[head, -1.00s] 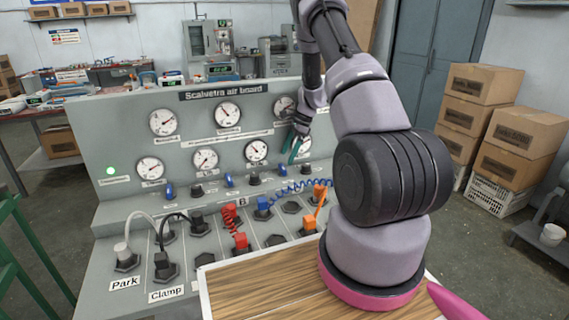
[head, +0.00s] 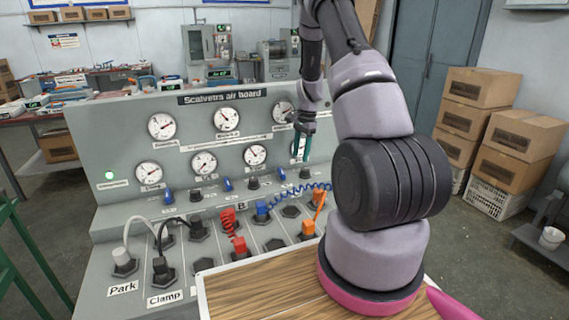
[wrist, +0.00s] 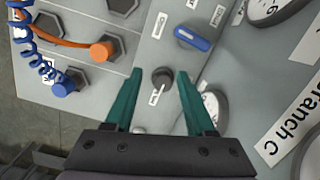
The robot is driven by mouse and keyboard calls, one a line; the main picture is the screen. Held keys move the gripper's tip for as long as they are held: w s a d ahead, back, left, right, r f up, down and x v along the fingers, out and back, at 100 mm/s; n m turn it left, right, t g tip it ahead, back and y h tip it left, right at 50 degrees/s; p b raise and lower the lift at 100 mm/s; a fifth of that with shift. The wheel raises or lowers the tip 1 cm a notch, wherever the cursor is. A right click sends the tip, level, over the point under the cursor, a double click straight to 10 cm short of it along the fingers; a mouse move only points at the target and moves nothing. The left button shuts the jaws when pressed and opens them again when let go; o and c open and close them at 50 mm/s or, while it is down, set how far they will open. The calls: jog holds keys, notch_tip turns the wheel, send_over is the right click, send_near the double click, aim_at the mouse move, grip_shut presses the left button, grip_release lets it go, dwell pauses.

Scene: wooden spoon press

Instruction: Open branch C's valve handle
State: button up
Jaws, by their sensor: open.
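Branch C's section is at the right of the grey air board. A blue lever handle (wrist: 193,37) there shows in the wrist view, and in the head view as a small blue handle (head: 282,174). A black knob (wrist: 161,77) sits beside it, between the teal fingertips in the wrist picture. The labels by both are too small to read, but the blue part looks like the valve handle. My gripper (wrist: 157,80) is open and empty, with the blue handle outside its fingers, beyond the tips. In the head view my gripper (head: 301,148) is before the right gauges.
The "Branch C" label (wrist: 288,130) and gauges lie at the right of the wrist view. An orange plug (wrist: 103,50) and a coiled blue hose (wrist: 40,50) lie at its left. Similar blue handles (head: 228,185) stand further left on the board. A wooden-topped surface (head: 262,290) is in front.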

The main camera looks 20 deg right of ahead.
jog(key=s+a+n+t+h, duration=0.1)
jog(key=n+t+h, duration=0.15)
jog(key=n, duration=0.45)
jog(key=n+t, duration=0.2)
jog(key=n, duration=0.5)
send_near(281, 170)
jog(key=x, duration=0.9)
jog(key=shift+s, duration=0.1)
